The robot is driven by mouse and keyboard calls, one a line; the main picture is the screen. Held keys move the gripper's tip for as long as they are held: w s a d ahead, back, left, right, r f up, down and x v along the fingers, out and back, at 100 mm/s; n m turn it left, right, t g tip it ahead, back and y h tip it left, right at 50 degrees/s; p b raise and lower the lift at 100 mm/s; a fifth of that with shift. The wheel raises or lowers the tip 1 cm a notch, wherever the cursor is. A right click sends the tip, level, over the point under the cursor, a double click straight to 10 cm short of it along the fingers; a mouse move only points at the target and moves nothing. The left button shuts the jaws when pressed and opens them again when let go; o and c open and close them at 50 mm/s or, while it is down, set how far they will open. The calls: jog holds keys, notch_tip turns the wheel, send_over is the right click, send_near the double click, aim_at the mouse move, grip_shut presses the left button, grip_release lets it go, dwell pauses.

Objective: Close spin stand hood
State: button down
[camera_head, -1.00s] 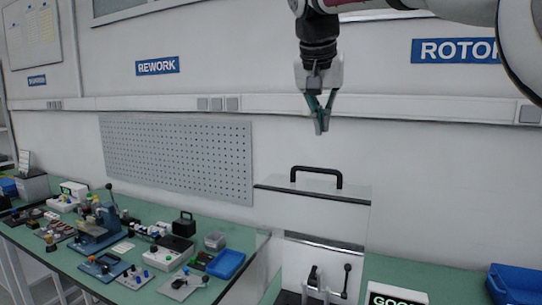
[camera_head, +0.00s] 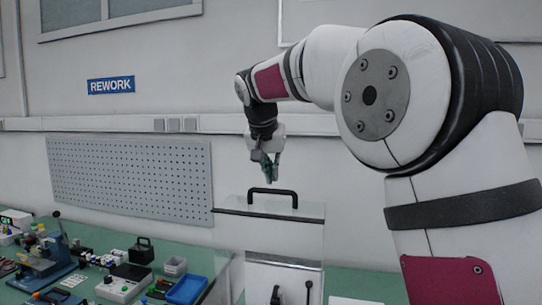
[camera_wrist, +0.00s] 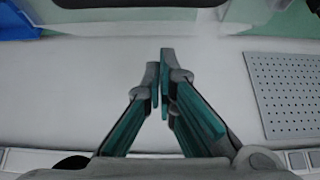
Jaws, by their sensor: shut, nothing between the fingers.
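The spin stand hood (camera_head: 268,232) is a pale, see-through panel with a dark top edge and a black bar handle (camera_head: 272,192) on top. It stands raised in the middle of the head view, with the stand's opening and dark parts (camera_head: 278,294) showing below it. My gripper (camera_head: 271,180) is shut and empty, pointing down just above the handle in that view. I cannot tell whether it touches the handle. In the wrist view my gripper's fingertips (camera_wrist: 160,57) are together, with nothing between them.
The green bench (camera_head: 200,258) at left holds a blue tray (camera_head: 187,290), a black-handled box (camera_head: 141,250) and a blue press (camera_head: 38,262). A grey pegboard (camera_head: 130,180) is on the wall behind. My arm covers much of the right side.

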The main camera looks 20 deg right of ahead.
aim_at(268, 202)
jog(key=shift+s+a+r, duration=0.15)
jog(key=shift+s+a, duration=0.1)
jog(key=shift+s, duration=0.25)
jog(key=shift+s+a+r, duration=0.1)
jog(key=shift+s+a, duration=0.15)
jog(key=shift+s, duration=0.2)
jog(key=shift+s+a+f+p, duration=0.25)
jog(key=shift+s+a+p, duration=0.15)
jog(key=shift+s, duration=0.15)
jog(key=shift+f, duration=0.15)
